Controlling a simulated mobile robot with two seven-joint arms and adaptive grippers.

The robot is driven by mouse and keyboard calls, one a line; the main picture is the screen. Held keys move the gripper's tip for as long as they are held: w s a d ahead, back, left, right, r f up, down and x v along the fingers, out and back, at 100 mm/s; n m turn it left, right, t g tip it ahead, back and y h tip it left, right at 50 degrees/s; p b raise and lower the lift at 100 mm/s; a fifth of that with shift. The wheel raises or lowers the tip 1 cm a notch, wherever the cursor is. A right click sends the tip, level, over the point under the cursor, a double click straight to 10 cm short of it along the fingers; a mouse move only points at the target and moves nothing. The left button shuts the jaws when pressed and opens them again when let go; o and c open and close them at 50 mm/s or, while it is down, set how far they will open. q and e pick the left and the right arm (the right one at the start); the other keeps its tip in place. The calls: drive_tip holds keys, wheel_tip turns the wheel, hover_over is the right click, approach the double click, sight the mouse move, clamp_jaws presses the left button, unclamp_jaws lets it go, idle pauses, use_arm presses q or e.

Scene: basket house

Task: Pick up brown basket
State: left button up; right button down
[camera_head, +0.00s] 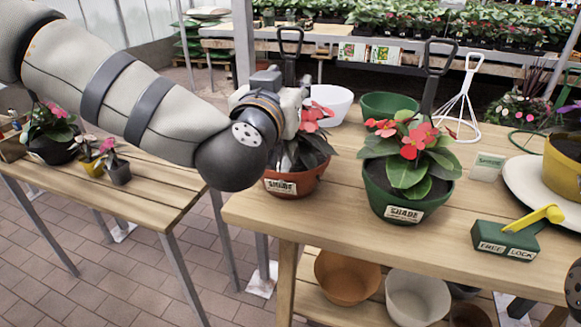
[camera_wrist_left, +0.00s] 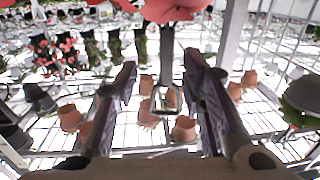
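The brown basket (camera_head: 283,182) stands on the wooden table, with red flowers, dark leaves, a front label and a tall dark hanger (camera_head: 290,42) ending in a loop. My left arm partly covers its left side and hanger. My left gripper (camera_head: 291,104) is above the pot, beside the hanger. In the left wrist view, the left gripper (camera_wrist_left: 162,75) is open, with the dark hanger shaft (camera_wrist_left: 167,60) between its fingers and visible gaps on both sides. Red petals (camera_wrist_left: 175,8) show at the top there.
A green basket (camera_head: 405,207) with red flowers stands right of the brown one. An empty white pot (camera_head: 331,104) and a green pot (camera_head: 388,105) are behind. A green block with a yellow lever (camera_head: 508,238) sits at the right front. Empty pots (camera_head: 347,278) are below.

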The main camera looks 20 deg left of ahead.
sight(289, 73)
use_arm(q)
drive_tip(key=w, duration=0.2)
drive_tip(key=w+a, duration=0.1)
drive_tip(key=w, duration=0.2)
drive_tip(key=shift+s, duration=0.1)
clamp_jaws()
drive_tip(key=shift+r, duration=0.2)
drive_tip(key=shift+r, duration=0.1)
